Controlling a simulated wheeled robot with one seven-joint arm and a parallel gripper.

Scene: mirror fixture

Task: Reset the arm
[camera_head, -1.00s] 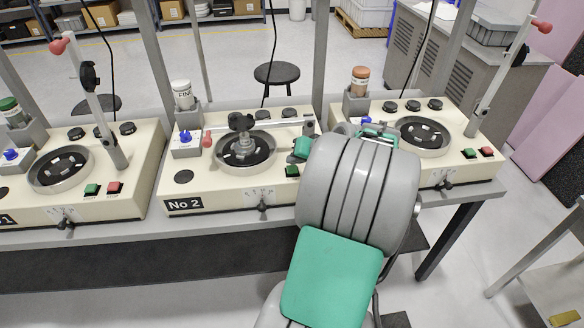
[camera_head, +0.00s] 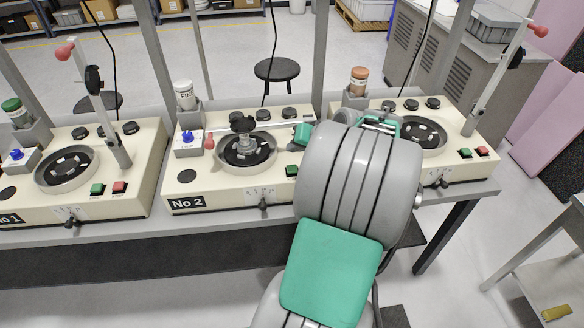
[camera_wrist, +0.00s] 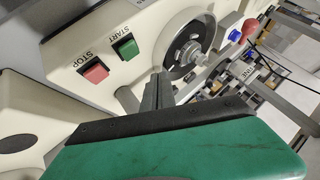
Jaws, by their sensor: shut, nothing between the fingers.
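My gripper shows in the wrist view (camera_wrist: 158,92), its dark fingers shut and empty, pointing toward the round plate of a cream machine. In the head view its end is mostly hidden behind my own arm, at the right side of machine No 2 (camera_head: 222,195). The lever of machine No 2 lies lowered across its round plate (camera_head: 262,152), with the red knob (camera_head: 209,142) at the left end. The red knob also shows in the wrist view (camera_wrist: 250,27). The levers of the left machine (camera_head: 97,90) and right machine (camera_head: 500,75) stand raised and tilted.
Green and red buttons sit near my fingers in the wrist view, the red one (camera_wrist: 95,74) marked STOP. Bottles, including a white one (camera_head: 184,95), stand behind the machines. Grey posts (camera_head: 312,60) rise behind the bench. A black stool (camera_head: 277,72) stands beyond it.

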